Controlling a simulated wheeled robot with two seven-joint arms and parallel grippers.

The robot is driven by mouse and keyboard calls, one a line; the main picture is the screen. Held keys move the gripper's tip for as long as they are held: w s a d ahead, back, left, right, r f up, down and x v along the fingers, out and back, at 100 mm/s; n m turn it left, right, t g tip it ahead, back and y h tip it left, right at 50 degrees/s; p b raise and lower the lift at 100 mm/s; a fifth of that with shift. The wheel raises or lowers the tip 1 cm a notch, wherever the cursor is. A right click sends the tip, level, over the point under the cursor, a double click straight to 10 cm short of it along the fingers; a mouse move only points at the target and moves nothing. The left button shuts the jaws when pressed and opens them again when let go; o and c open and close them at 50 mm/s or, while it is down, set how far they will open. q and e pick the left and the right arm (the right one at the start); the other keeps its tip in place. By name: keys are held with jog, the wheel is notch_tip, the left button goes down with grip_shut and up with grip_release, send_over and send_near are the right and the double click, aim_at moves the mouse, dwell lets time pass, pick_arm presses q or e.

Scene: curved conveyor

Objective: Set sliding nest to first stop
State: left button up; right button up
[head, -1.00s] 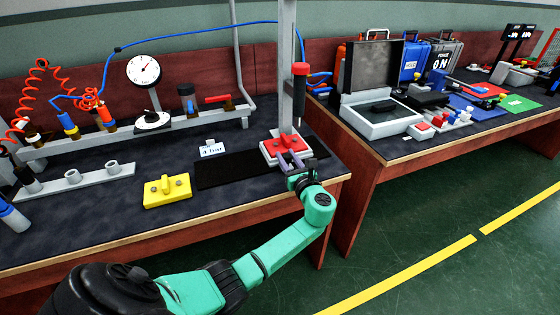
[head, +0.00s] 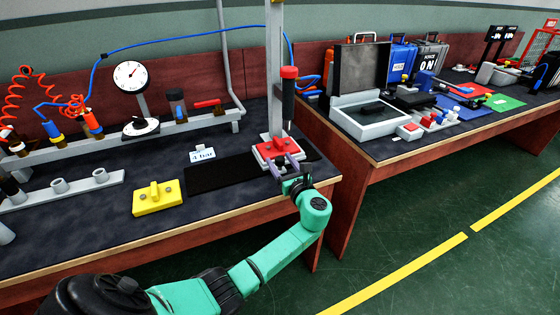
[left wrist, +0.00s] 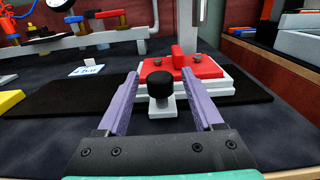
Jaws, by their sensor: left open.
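The sliding nest is a white plate with a red block (left wrist: 205,66) on top and a black-capped knob (left wrist: 160,82) on its near side. In the head view the nest (head: 266,149) sits near the right end of a dark strip (head: 214,174), under a vertical post. My left gripper (head: 283,162) is at the nest's near side. Its purple fingers are open, one on each side of the knob in the left wrist view, with visible gaps. Whether the fingers are level with the knob is hard to tell. My right gripper is out of view.
A yellow block (head: 157,200) and a "4 bar" card (head: 202,155) lie left of the strip. A black tool with a red cap (head: 288,95) hangs by the post above the nest. A gauge (head: 131,77) stands behind. A second bench with an open case (head: 372,118) is at right.

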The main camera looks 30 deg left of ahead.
pick_arm(q)
jog(key=v, duration=1.4)
jog(key=s+a+f+n+g+h+p, duration=0.25)
jog(key=s+f+h, duration=0.2)
jog(key=f, duration=0.95)
jog(key=s+a+f+n+g+h+p, duration=0.1)
jog(key=s+f+n+g+h+p, duration=0.3)
jog(key=f, duration=1)
jog(key=s+f+n+g+h+p, duration=0.1)
jog(key=s+f+n, duration=0.3)
jog(key=s, duration=0.6)
jog(key=s+f+n+g+h+p, duration=0.1)
jog(key=s+f+n+h+p, duration=0.1)
jog(key=s+n, duration=0.4)
jog(key=s+a+f+n+g+h+p, duration=0.1)
jog(key=s+f+n+h, duration=0.2)
jog(key=s, duration=1.2)
notch_tip(320, 180, down, 3)
jog(key=n, duration=0.3)
jog(key=shift+p, duration=0.4)
